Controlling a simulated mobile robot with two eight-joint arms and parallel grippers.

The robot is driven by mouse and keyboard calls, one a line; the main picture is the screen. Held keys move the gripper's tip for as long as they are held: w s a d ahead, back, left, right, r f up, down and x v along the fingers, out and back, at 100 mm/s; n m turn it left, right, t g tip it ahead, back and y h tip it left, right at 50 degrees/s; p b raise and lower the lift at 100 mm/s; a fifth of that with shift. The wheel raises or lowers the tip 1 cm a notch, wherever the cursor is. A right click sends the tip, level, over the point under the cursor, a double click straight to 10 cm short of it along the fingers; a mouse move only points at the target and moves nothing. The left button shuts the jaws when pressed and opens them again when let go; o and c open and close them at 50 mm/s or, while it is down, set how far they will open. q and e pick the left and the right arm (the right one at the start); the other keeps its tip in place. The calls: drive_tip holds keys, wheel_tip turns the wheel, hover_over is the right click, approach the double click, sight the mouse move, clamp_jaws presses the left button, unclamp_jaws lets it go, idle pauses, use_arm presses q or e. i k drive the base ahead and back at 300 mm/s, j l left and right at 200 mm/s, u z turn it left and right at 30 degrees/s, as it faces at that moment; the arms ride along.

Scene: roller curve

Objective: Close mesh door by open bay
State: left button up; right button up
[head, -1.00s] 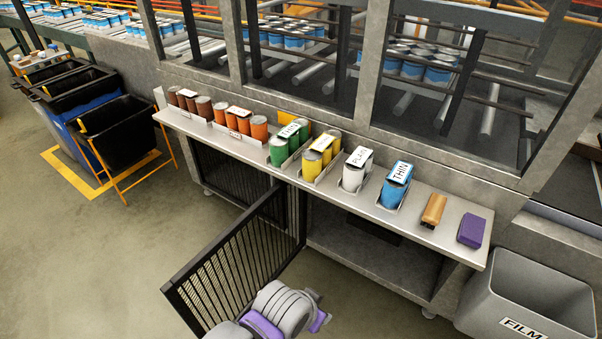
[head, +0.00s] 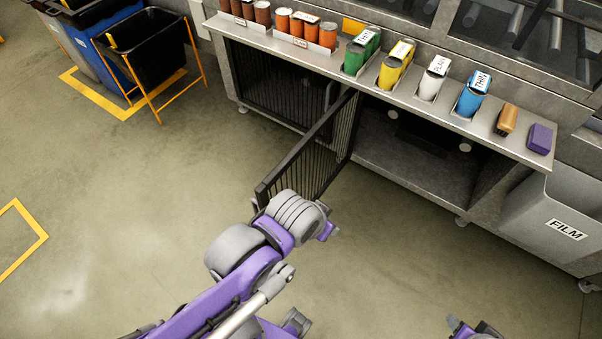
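The open mesh door (head: 318,150), a dark barred panel, stands swung out from the counter front in the head view. Its hinged side is by the left edge of the open bay (head: 415,165), and its free edge points toward me. My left arm comes in from below, with its wrist in front of the door's lower free end. My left gripper (head: 327,231) shows only as a small grey and purple part right of the wrist; its fingers are hidden, and contact with the door is unclear. Part of my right gripper (head: 468,329) shows at the bottom edge, its fingers unclear.
A second mesh door (head: 270,85) is shut on the left bay. Cans and blocks stand on the counter (head: 400,95) above. The floor right of the open door is clear.

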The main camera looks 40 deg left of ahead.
sight(261, 191)
drive_tip(key=k+j, duration=0.3)
drive_tip(key=j, duration=0.15)
drive_tip(key=k+j+z, duration=0.1)
drive_tip(key=k+j, duration=0.15)
drive_tip(key=j, duration=0.2)
drive_tip(key=k+j, duration=0.15)
drive_tip(key=j, duration=0.25)
drive_tip(key=k+j, duration=0.2)
drive_tip(key=j, duration=0.15)
drive_tip(key=k+j+z, duration=0.1)
drive_tip(key=j, duration=0.3)
drive_tip(key=k+j, duration=0.45)
drive_tip(key=j, duration=0.3)
drive_tip(key=i+j+z, duration=0.3)
drive_tip(key=i+j, duration=0.2)
drive_tip(key=i, duration=0.15)
drive_tip(key=i+j+z, duration=0.25)
drive_tip(key=i+j, duration=0.3)
drive_tip(key=j, duration=0.1)
